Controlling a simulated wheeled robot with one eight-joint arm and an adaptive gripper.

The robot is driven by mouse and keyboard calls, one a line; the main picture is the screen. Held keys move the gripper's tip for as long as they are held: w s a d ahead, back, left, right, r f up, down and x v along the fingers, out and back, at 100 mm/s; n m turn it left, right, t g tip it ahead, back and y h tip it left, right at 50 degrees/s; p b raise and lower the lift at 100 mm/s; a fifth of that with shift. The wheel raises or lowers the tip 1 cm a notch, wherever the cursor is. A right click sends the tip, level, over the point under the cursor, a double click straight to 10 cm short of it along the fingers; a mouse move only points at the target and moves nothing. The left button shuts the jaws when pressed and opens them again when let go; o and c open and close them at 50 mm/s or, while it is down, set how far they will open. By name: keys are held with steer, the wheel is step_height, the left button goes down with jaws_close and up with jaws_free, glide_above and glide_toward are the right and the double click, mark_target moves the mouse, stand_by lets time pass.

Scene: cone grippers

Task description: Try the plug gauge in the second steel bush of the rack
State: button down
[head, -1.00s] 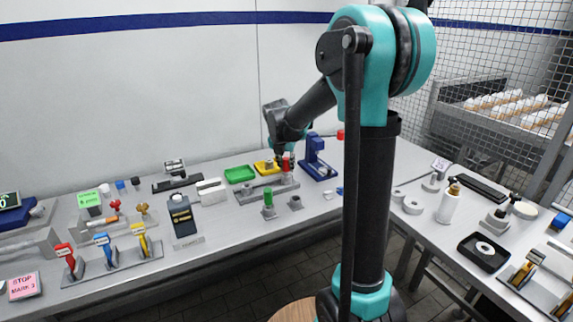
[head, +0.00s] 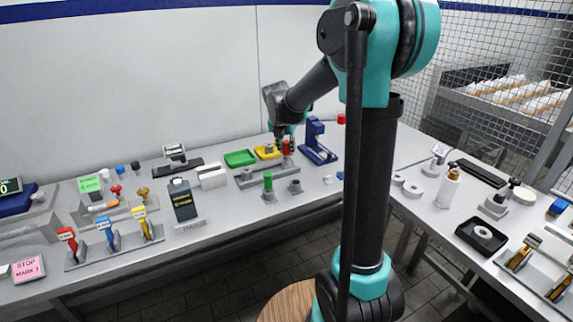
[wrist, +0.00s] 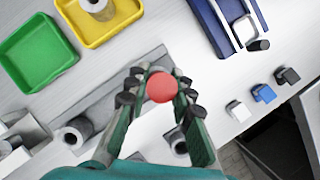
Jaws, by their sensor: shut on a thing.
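My gripper (wrist: 162,88) is shut on a red-topped plug gauge (wrist: 161,87); its round red end faces the wrist camera. In the head view this gauge (head: 286,147) is upright over the right end of the long grey rack (head: 262,178). A grey cylindrical part shows right below the red; I cannot tell whether the gauge's tip is inside a bush. A steel bush (wrist: 75,132) stands at the rack's left part. A green-topped gauge (head: 268,181) stands in front of the rack, with an empty-looking grey holder (head: 295,187) to its right.
A green tray (head: 240,158) and a yellow tray (head: 267,153) holding a grey bush lie behind the rack. A blue press-like stand (head: 318,145) is to the right. Small white, blue and dark blocks (wrist: 263,93) lie near the bench edge.

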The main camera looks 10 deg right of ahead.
mark_target(286, 142)
steer(key=shift+r, duration=1.9)
steer(key=shift+r, duration=2.35)
steer(key=shift+r, duration=0.1)
